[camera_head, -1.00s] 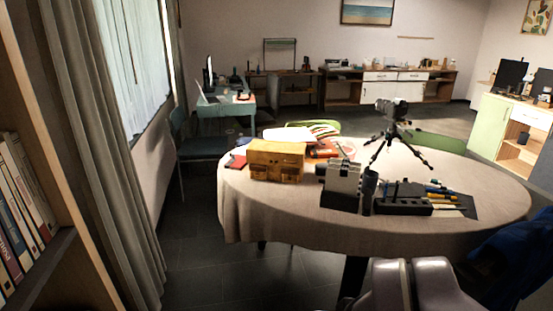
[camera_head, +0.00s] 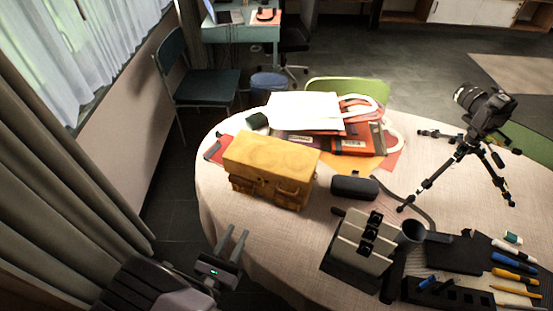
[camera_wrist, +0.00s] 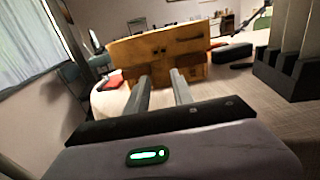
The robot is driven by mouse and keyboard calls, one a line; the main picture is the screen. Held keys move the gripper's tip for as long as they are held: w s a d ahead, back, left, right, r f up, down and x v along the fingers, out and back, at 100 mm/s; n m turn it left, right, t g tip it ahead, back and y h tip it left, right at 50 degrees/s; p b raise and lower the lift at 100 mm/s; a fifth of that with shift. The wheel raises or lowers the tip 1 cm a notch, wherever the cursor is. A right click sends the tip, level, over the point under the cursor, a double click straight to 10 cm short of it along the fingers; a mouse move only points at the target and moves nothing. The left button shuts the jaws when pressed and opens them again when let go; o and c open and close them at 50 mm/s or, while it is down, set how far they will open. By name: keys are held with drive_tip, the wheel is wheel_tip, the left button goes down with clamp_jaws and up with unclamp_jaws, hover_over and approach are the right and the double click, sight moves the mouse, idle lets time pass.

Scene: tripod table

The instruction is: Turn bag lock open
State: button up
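A mustard-yellow bag (camera_head: 270,168) sits upright on the left part of the round table, with pockets and small buckles on its front face. It also shows in the wrist view (camera_wrist: 160,52), straight ahead of the fingers. The bag's lock is too small to make out. My gripper (camera_head: 232,243) is at the table's near left edge, in front of the bag and apart from it. Its two fingers also show in the wrist view (camera_wrist: 161,80); they are spread with nothing between them, so it is open.
The pale tablecloth (camera_head: 235,220) is bare in front of the bag. A dark case (camera_head: 354,187) lies right of the bag, and a grey-and-black block device (camera_head: 362,247) stands nearer. Papers and a white bag (camera_head: 305,111) lie behind. A camera on a tripod (camera_head: 484,108) stands at right.

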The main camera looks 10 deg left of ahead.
sight(262, 186)
drive_tip(key=w+b, duration=0.1)
drive_tip(key=w, duration=0.4)
drive_tip(key=w+d+b, duration=0.1)
drive_tip(key=w, duration=0.4)
drive_tip(key=w+d+b, duration=0.1)
drive_tip(key=w, duration=0.5)
drive_tip(key=shift+d+b, duration=0.25)
drive_tip(key=shift+b, duration=0.15)
clamp_jaws()
